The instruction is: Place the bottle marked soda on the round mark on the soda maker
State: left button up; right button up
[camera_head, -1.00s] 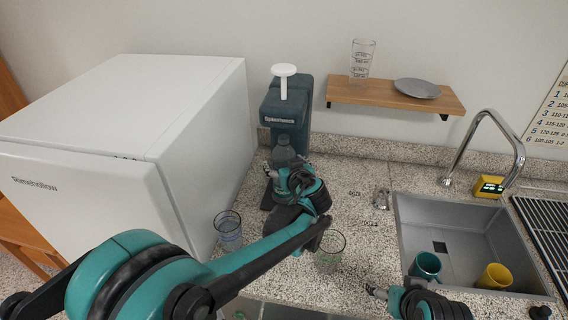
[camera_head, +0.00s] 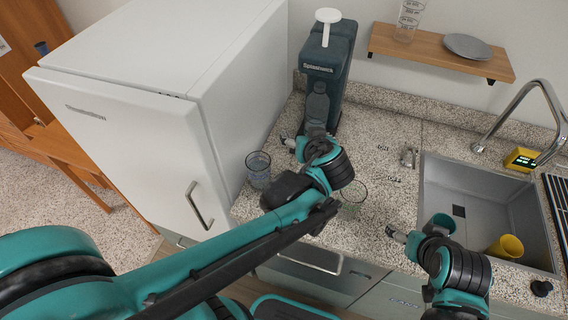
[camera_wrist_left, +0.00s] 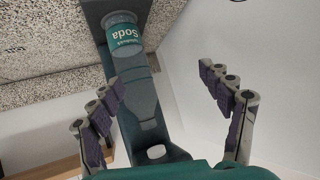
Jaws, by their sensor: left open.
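The soda maker (camera_head: 330,60) is a dark teal machine with a white round knob on top, at the back of the counter beside the white fridge. The grey, see-through soda bottle (camera_head: 317,103) stands upright at its front, under its head. In the left wrist view the bottle appears upside down with its green "Soda" label (camera_wrist_left: 124,36), on the dark base. The round mark is not visible. My left gripper (camera_head: 304,142) is open just in front of the bottle. Its fingers (camera_wrist_left: 162,95) are apart, with nothing held. My right gripper (camera_head: 392,234) is over the counter's front; its fingers are unclear.
A clear bluish glass (camera_head: 259,170) stands left of my left gripper, and a greenish glass (camera_head: 352,195) is partly behind my left arm. The sink (camera_head: 475,190) with a yellow cup (camera_head: 505,247) is at right. A wooden shelf (camera_head: 440,65) hangs above the counter.

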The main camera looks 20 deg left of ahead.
pick_arm(q)
jog(key=s+a+f+m+g+h, duration=0.1)
jog(key=s+a+f+m+h, duration=0.1)
jog(key=s, duration=0.6)
jog(key=s+a+f+m+g+h, duration=0.1)
jog(key=s+a+f+m+h, duration=0.1)
jog(key=s, duration=0.6)
jog(key=shift+s+a+f+g+h, duration=0.2)
jog(key=shift+f+g+h, duration=0.2)
jog(key=shift+f+h, duration=0.35)
